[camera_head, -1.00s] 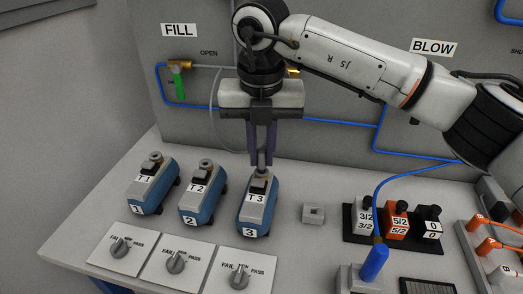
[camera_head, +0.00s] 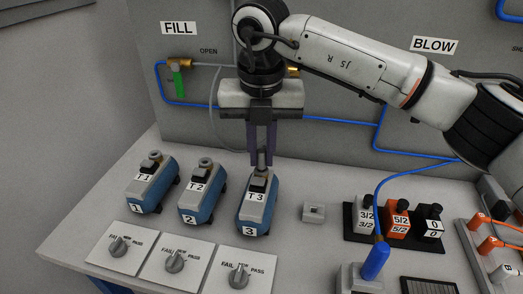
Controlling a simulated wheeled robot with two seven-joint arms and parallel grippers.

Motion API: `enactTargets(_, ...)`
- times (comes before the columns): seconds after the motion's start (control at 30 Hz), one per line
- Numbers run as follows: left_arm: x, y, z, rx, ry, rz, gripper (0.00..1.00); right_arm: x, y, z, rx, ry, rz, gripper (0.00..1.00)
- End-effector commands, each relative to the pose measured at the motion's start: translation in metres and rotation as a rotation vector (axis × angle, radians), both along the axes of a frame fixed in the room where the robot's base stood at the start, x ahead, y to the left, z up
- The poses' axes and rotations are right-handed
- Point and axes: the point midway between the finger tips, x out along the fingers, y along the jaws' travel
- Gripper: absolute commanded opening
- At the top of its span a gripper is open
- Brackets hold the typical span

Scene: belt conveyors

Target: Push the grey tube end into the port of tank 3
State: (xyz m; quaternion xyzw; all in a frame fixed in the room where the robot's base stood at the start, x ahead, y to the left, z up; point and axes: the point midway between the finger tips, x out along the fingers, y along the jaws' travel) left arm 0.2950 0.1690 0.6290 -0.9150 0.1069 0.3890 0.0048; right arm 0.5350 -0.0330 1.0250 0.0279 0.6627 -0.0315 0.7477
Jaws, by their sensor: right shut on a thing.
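Tank 3 (camera_head: 257,205), grey and blue with labels T3 and 3, sits on the table right of tanks 1 and 2. My right gripper (camera_head: 262,155) points straight down over the back end of tank 3. Its dark fingers are shut on the grey tube end (camera_head: 262,160), which shows only as a small grey piece between the fingertips. The tube end is at or just above the tank's port; the fingers hide the port, so I cannot tell how far in it is. The grey tube (camera_head: 215,125) hangs from the panel behind the gripper. My left gripper is not in view.
Tank 1 (camera_head: 152,185) and tank 2 (camera_head: 202,192) stand to the left. Dial plates (camera_head: 178,262) lie in front. A small grey block (camera_head: 314,212) and a black rack (camera_head: 398,240) with valve blocks are to the right. The panel with blue tubing stands behind.

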Motion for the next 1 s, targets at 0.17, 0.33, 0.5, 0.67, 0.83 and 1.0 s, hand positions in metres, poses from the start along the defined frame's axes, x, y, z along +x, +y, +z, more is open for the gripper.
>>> enactTargets(0.17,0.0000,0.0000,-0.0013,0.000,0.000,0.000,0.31,0.0000,-0.0001,-0.0013,0.000,0.000,0.000,0.00)
enactTargets(0.33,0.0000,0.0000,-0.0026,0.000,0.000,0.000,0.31,0.0000,-0.0001,-0.0027,0.000,0.000,0.000,0.00)
enactTargets(0.5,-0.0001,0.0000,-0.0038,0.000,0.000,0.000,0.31,0.0000,-0.0001,-0.0042,0.000,0.000,0.000,0.00)
enactTargets(0.67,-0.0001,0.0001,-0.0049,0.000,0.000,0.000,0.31,0.0000,-0.0001,-0.0056,0.000,0.000,0.000,0.00)
enactTargets(0.83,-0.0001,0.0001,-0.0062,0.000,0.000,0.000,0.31,-0.0001,-0.0001,-0.0074,0.000,0.001,0.000,0.00)
enactTargets(1.0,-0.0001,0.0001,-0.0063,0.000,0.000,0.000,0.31,-0.0003,-0.0001,-0.0079,-0.001,0.001,0.000,0.00)
